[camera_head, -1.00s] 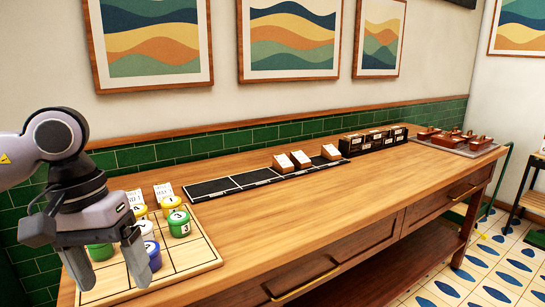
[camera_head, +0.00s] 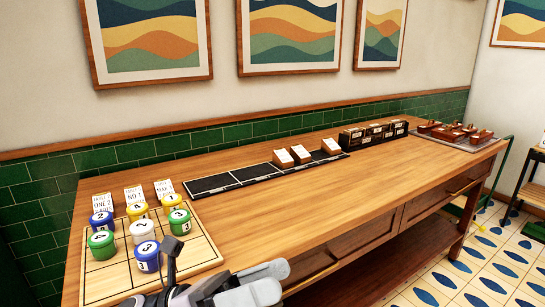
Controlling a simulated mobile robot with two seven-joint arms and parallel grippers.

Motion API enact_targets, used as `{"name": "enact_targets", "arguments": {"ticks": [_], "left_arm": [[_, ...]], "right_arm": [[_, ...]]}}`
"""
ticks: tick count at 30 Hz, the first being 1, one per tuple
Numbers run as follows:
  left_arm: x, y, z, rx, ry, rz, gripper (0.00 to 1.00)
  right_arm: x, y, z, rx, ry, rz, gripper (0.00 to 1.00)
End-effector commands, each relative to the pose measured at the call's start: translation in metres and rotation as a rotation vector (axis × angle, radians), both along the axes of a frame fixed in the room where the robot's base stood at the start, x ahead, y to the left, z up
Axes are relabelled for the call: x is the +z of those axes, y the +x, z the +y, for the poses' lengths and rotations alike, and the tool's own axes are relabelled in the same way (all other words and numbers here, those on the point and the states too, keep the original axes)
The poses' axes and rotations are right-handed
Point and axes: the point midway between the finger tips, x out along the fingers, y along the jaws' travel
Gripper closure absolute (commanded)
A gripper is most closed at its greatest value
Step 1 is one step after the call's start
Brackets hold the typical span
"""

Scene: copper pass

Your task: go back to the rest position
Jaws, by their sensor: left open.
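My left gripper (camera_head: 268,281) is at the bottom edge of the head view, low in front of the counter's near edge. It points to the right, partly cut off by the frame. Its grey fingers are open with nothing seen between them. A dark bracket of my wrist (camera_head: 171,258) rises at its left, overlapping the picture beside the nearest blue pot. My right gripper is not in view.
A wooden grid board (camera_head: 105,280) on the counter (camera_head: 300,207) holds several lidded pots, including a green pot (camera_head: 101,244) and a white pot (camera_head: 143,231). Cards (camera_head: 134,197) stand behind it. A black tray (camera_head: 230,180), small boxes (camera_head: 372,136) and a grey tray (camera_head: 470,143) lie farther right.

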Motion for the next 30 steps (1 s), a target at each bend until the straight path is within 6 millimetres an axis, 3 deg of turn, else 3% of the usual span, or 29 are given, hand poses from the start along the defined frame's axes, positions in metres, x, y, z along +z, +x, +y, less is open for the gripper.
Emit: {"name": "enact_targets", "arguments": {"ticks": [5,8,14,17,21,24,30], "left_arm": [[-0.030,0.032,0.027,0.118,-0.225,0.542,0.17],[-0.060,0.046,0.049,0.181,-0.362,0.841,0.17],[-0.148,0.048,0.099,0.316,-0.673,1.420,0.17],[-0.200,0.031,0.125,0.392,-0.853,1.694,0.17],[-0.269,-0.011,0.157,0.508,-1.119,2.025,0.17],[-0.306,-0.046,0.174,0.586,-1.288,2.192,0.17],[-0.341,-0.088,0.190,0.676,-1.482,2.350,0.17]], "right_arm": [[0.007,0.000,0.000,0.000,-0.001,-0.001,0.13],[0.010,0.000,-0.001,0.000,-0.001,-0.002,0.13],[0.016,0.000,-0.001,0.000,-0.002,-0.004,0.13],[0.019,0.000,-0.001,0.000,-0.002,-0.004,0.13],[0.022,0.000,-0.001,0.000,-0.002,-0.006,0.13],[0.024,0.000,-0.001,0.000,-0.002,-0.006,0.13],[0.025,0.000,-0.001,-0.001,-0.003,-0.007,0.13]]}}
